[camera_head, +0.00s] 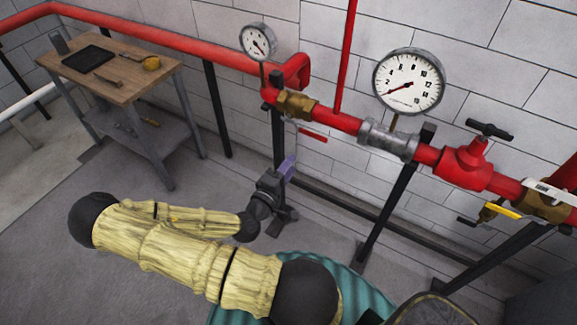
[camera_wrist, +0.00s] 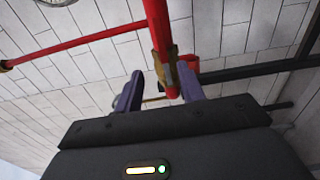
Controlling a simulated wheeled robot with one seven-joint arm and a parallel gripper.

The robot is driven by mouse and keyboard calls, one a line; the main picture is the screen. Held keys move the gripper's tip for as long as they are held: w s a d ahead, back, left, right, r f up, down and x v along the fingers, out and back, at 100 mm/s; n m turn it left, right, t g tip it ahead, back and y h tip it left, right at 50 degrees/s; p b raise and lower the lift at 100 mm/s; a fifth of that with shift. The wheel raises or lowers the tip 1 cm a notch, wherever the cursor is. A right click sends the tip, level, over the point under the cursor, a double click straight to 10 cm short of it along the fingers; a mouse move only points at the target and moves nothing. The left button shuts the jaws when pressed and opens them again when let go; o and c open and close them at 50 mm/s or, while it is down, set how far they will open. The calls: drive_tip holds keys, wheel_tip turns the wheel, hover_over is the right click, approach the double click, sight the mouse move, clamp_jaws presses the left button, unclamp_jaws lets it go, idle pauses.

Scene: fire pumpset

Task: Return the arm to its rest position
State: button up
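My arm, in a yellowish sleeve with black joints, stretches across the lower part of the head view. My gripper (camera_head: 288,167) has purple fingers and points up just below the brass valve (camera_head: 297,103) on the red pipe. In the wrist view the two fingers of my gripper (camera_wrist: 160,88) stand apart, with a clear gap. The red pipe (camera_wrist: 158,25) and the brass valve (camera_wrist: 164,66) show beyond and between the fingers. I see nothing held. Whether the fingers touch the red handle (camera_head: 313,135) is hard to tell; they look apart from it.
A round gauge (camera_head: 258,41) and a larger gauge (camera_head: 409,81) stand on the pipe. A red valve (camera_head: 462,165) is at right. Black supports (camera_head: 387,205) hold the pipe up. A wooden-topped workbench (camera_head: 122,75) with tools stands at left. Floor between bench and arm is clear.

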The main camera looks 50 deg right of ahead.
idle(0.4)
drive_tip(key=a+f+m+g+y, duration=0.3)
drive_tip(key=a+f+m+y, duration=0.1)
drive_tip(key=a+f+y, duration=0.25)
drive_tip(key=w+a+m+y, duration=0.1)
drive_tip(key=w+a+y, duration=0.2)
drive_tip(key=a+y, duration=0.4)
drive_tip(key=s+a+r+n+y, duration=0.1)
drive_tip(key=a+r+y, duration=0.1)
drive_tip(key=a+r, duration=0.4)
drive_tip(key=s+a+r+n+t+y, duration=0.1)
drive_tip(key=a+r+y, duration=0.1)
drive_tip(key=a+r, duration=0.4)
drive_tip(key=w+v, duration=0.1)
drive_tip(key=v, duration=0.4)
drive_tip(key=shift+r, duration=0.1)
